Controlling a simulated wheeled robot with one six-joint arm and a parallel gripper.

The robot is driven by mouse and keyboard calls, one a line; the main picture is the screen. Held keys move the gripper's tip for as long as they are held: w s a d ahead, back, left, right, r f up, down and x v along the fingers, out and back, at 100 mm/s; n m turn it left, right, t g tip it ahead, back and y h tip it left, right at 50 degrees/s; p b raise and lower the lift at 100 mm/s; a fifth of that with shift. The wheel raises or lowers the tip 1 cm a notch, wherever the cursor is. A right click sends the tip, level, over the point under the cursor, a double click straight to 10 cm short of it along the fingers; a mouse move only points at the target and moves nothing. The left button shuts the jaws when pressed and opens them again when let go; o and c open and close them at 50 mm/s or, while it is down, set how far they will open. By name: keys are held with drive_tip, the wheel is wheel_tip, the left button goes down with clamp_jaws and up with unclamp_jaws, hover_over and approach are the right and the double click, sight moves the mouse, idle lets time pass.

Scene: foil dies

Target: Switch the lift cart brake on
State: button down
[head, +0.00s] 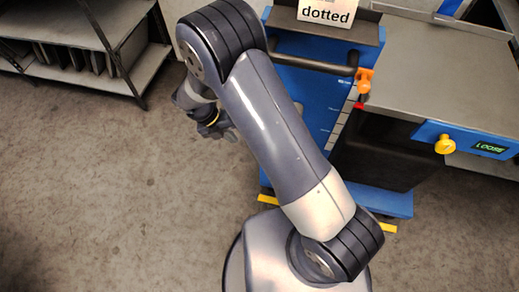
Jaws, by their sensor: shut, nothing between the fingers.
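The blue lift cart (312,94) stands behind my arm at upper centre, with a dark push handle bar (310,63) across it. An orange lever-like part (365,79) sits at the bar's right end, above a red marker (359,105) beside a graduated scale. I cannot tell which part is the brake or how it is set. My gripper (216,130) is shut and empty, left of the cart and apart from it, over the floor. My arm hides much of the cart's left and lower side.
A grey-topped bench (440,70) at right has a blue front panel with a yellow knob (445,145) and a display reading "LOOSE" (489,148). A "dotted" sign (326,14) stands on the cart's top. A shelf rack (90,55) is at upper left. The left floor is clear.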

drive_tip(key=shift+f, duration=0.1)
drive_tip(key=s+d+f+b, duration=0.1)
drive_tip(key=d+f, duration=0.7)
drive_tip(key=shift+s+d, duration=0.15)
drive_tip(key=shift+s, duration=0.1)
drive_tip(key=shift+r, duration=0.1)
idle(0.3)
